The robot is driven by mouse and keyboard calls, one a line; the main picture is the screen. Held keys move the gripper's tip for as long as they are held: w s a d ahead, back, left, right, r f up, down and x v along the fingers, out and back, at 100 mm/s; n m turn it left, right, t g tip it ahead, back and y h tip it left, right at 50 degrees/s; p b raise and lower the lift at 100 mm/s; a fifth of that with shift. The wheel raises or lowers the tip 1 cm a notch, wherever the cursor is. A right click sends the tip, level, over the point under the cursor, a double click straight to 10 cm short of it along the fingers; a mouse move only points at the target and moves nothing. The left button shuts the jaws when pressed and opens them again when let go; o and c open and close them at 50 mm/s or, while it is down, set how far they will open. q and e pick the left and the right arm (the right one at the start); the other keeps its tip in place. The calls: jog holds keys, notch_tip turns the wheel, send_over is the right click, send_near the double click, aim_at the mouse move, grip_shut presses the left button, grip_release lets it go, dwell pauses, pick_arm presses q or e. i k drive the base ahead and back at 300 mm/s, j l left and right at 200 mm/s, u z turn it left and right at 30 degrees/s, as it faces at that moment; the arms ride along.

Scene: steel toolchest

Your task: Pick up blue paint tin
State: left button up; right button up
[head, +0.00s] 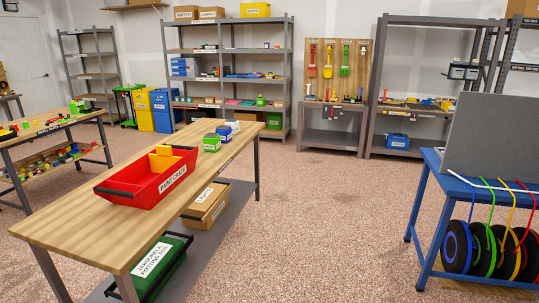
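A small blue tin (224,133) stands on the long wooden-topped table (75,222), toward its far end. A green tin (211,143) stands just nearer, and a small white item (234,126) stands just beyond it. The labels on these tins are too small to read. A red crate (150,184) with dark handles and a yellow piece inside sits nearer on the same table. Neither of my grippers is in view.
Boxes sit on the table's lower shelf, including a cardboard box (206,205) and a green bin (160,265). A blue-framed stand (428,225) with coloured cables and black wheels is at the right. The speckled floor (320,220) between them is clear.

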aim_at(225, 133)
jog(key=i, duration=1.75)
jog(key=i+l+u, duration=0.1)
jog(key=i+u, duration=0.3)
jog(key=i, duration=0.15)
jog(key=i+l+u, duration=0.25)
jog(key=i+u, duration=0.15)
jog(key=i+l+u, duration=0.4)
jog(key=i+l, duration=0.05)
jog(key=i, duration=0.1)
